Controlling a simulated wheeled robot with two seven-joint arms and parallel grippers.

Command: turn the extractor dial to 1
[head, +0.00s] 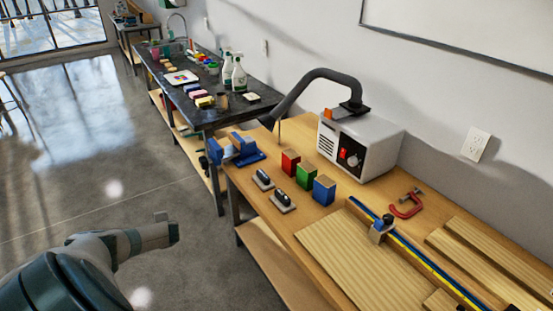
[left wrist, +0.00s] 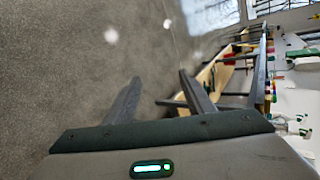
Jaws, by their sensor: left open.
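The extractor (head: 375,145) is a light grey box with a black hose arm (head: 325,75), at the back of the wooden bench against the wall. The dial's marks are too small to read. My left gripper (head: 172,226) is over the floor at the lower left, well away from the bench and the extractor. In the left wrist view its two fingers (left wrist: 156,92) are apart with nothing between them. My right gripper is not in view.
Red, green and blue blocks (head: 307,176) stand in front of the extractor on the bench (head: 290,222). A blue vise (head: 236,148), a red clamp (head: 406,204) and wood boards (head: 365,260) also lie there. A dark sink table (head: 215,110) adjoins. Open floor lies left.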

